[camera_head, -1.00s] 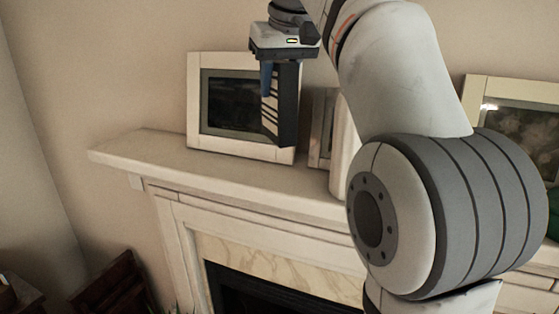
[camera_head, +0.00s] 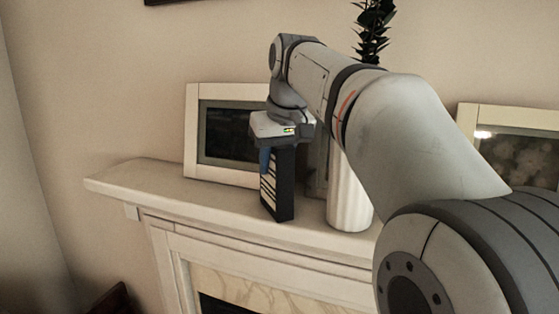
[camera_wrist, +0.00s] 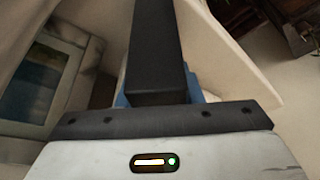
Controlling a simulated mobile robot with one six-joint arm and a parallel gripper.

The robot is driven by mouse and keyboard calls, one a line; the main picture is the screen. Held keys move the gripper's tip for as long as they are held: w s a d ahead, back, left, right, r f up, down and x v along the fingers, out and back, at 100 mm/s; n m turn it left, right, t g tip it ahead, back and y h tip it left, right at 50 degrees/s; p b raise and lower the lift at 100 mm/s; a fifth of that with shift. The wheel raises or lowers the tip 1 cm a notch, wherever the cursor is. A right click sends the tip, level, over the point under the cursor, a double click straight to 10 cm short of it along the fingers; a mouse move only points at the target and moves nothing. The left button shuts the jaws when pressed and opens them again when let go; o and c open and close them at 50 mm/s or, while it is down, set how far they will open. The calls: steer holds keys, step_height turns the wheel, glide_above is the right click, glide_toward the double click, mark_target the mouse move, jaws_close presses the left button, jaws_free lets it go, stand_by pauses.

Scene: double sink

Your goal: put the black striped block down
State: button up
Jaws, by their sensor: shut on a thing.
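The black striped block (camera_head: 284,188) is upright, dark with pale stripes on its side. My gripper (camera_head: 266,160) is above it and shut on its upper part, with a blue finger showing on the left side. The block's bottom end is at the mantel shelf (camera_head: 150,182), near its front edge; I cannot tell whether it touches or hangs just above. In the wrist view, the block (camera_wrist: 156,50) runs away from my gripper between blue fingers, and its far end is out of frame.
A white-framed picture (camera_head: 192,135) leans on the wall behind the block. A white fluted vase (camera_head: 348,195) with a dark plant stands close to the right. Another framed picture (camera_head: 520,115) is farther right. The shelf left of the block is clear.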

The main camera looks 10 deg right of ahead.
steer(key=o, duration=0.7)
steer(key=shift+f, duration=0.15)
steer(key=o, duration=0.4)
steer(key=shift+s, duration=0.1)
steer(key=shift+o, duration=0.2)
steer(key=v, duration=1.2)
steer(key=shift+d, duration=0.1)
